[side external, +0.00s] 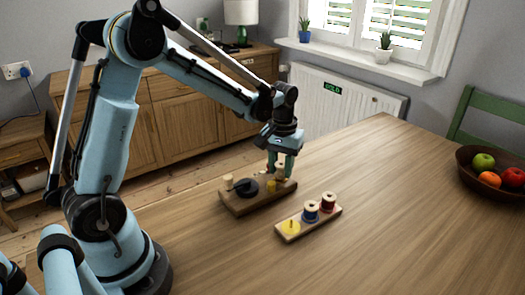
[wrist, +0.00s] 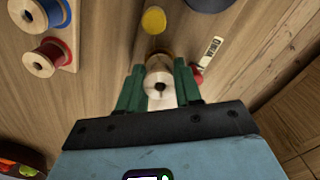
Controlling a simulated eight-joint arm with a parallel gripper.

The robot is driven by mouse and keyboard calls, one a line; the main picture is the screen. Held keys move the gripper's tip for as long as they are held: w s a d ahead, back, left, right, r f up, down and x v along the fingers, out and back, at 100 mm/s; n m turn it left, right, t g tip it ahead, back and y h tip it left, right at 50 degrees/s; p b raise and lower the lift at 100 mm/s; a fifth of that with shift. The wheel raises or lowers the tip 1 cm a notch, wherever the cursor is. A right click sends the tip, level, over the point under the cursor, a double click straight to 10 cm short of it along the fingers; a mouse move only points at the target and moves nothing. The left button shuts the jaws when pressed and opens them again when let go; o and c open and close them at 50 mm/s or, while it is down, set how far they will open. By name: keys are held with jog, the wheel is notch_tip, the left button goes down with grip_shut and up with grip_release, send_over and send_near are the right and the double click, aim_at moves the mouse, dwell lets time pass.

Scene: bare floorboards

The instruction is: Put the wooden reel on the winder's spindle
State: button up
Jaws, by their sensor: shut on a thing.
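My gripper (side external: 282,164) is shut on the wooden reel (side external: 281,169), above the right end of the winder (side external: 243,207). In the wrist view, the pale reel (wrist: 159,79) sits between the green fingertips of my gripper (wrist: 159,76), its end with a dark centre hole facing the camera. The winder is a wooden base with a dark disc (side external: 246,187), a pale peg and a yellow round part (side external: 271,186). The yellow part also shows in the wrist view (wrist: 154,20). The spindle is not clearly visible, and I cannot tell whether the reel is around it.
A fruit bowl (side external: 478,180) stands at the right edge. The front of the table is clear.

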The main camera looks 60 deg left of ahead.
jog(key=shift+f, duration=0.4)
jog(key=o, duration=1.1)
jog(key=shift+a, duration=0.1)
jog(key=shift+r, duration=3.55)
